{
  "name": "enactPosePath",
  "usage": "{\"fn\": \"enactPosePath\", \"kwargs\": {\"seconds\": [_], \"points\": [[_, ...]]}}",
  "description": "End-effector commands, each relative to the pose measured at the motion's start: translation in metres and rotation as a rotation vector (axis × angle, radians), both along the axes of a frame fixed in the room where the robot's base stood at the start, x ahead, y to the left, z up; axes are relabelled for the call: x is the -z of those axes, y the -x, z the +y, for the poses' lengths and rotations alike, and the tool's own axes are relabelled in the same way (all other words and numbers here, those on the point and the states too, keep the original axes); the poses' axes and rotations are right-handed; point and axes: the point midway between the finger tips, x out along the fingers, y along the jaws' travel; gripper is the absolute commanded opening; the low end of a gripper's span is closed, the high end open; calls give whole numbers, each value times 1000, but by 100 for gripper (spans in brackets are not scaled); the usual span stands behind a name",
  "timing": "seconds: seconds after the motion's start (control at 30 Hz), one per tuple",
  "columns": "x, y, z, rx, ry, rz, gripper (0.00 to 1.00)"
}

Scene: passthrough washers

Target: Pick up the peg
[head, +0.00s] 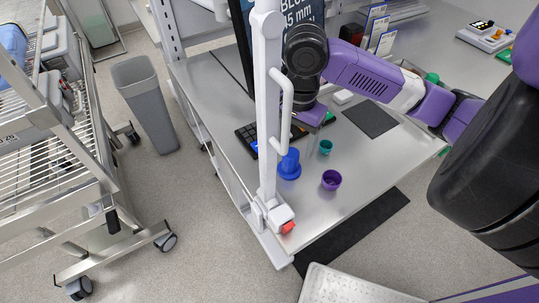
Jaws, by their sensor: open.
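A blue upright piece with a wide round base (289,166), which looks like the peg, stands on the grey metal table (300,203), just right of the white post. A small teal cup (326,147) and a purple cup (331,180) stand to its right. My gripper (311,116) hangs below the dark wrist of my purple arm, farther back than the blue piece and apart from it. It is open; its fingertips are small and hard to make out. I see nothing held in it.
A white post with a handle (268,110) rises at the table's left front and partly blocks the view. A black keyboard (251,136) lies behind it. A dark mat (370,119) lies to the right. A grey bin (146,103) and wire cart (65,165) stand left.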

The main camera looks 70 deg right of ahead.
Motion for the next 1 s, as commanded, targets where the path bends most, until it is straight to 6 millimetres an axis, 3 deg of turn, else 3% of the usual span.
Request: {"fn": "enactPosePath", "kwargs": {"seconds": [0.37,0.63,0.97,1.0], "points": [[34,0,1,0,-1,1,67],[71,-2,1,1,0,1,67],[78,-2,1,0,0,-1,67],[78,-2,1,0,0,-1,63]]}}
